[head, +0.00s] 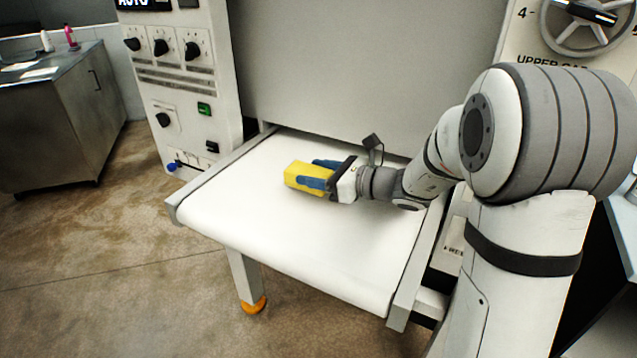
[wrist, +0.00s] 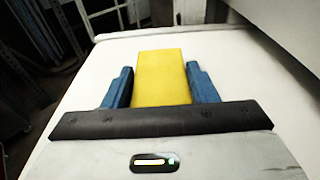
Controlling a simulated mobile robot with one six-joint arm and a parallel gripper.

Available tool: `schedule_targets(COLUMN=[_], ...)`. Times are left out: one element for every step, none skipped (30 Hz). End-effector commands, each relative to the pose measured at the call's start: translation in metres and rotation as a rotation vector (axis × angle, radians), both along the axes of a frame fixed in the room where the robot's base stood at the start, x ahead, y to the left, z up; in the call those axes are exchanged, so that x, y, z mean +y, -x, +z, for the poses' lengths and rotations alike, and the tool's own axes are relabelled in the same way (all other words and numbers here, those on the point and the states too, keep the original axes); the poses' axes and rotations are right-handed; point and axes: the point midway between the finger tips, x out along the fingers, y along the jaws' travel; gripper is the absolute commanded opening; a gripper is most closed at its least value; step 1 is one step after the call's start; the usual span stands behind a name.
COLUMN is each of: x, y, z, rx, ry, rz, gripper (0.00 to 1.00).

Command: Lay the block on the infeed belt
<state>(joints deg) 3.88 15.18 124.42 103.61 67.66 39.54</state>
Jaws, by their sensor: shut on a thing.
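The block (head: 300,175) is yellow and box-shaped. My gripper (head: 322,174) has its two blue fingers shut on the block, one on each side. The block is over the middle of the white infeed belt (head: 260,225), at or just above its surface; I cannot tell whether it touches. In the wrist view the block (wrist: 162,77) lies between the blue fingers of my gripper (wrist: 163,88), with the white belt (wrist: 225,60) around it. The rear part of the block is hidden by the gripper.
Metal side rails (head: 215,175) edge the belt. A grey machine wall (head: 350,70) stands behind it, with a control panel (head: 180,85) at its left. A steel cabinet (head: 60,120) stands far left. The front and left of the belt are clear.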

Motion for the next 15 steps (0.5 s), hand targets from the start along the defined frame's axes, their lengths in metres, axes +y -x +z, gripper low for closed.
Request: schedule_targets(x=[-0.001, -0.001, -0.001, -0.001, -0.001, -0.001, -0.001, -0.002, -0.002, -0.002, -0.002, -0.002, -0.002, -0.002, -0.002], y=[0.0, 0.0, 0.0, 0.0, 0.0, 0.0, 0.0, 0.0, 0.0, -0.001, 0.0, -0.001, 0.0, -0.001, -0.001], z=[-0.01, -0.015, -0.019, -0.022, -0.024, -0.026, -0.026, -0.026, -0.026, -0.026, -0.026, -0.026, -0.026, -0.026, -0.028], rx=[0.004, 0.005, 0.004, 0.004, 0.004, 0.001, 0.0, 0.0, -0.001, -0.001, -0.001, -0.001, -0.001, -0.001, -0.001], ry=[0.0, -0.001, 0.0, -0.001, -0.001, -0.001, 0.0, 0.0, -0.001, -0.001, -0.001, 0.0, 0.0, 0.0, 0.0], rz=[-0.002, -0.002, -0.002, -0.002, -0.003, -0.002, -0.003, -0.003, -0.003, -0.003, -0.003, -0.004, -0.004, -0.004, -0.004], gripper=[0.23, 0.23, 0.23, 0.23, 0.23, 0.23, 0.23, 0.23, 0.23, 0.23, 0.23, 0.23, 0.23, 0.23, 0.23])
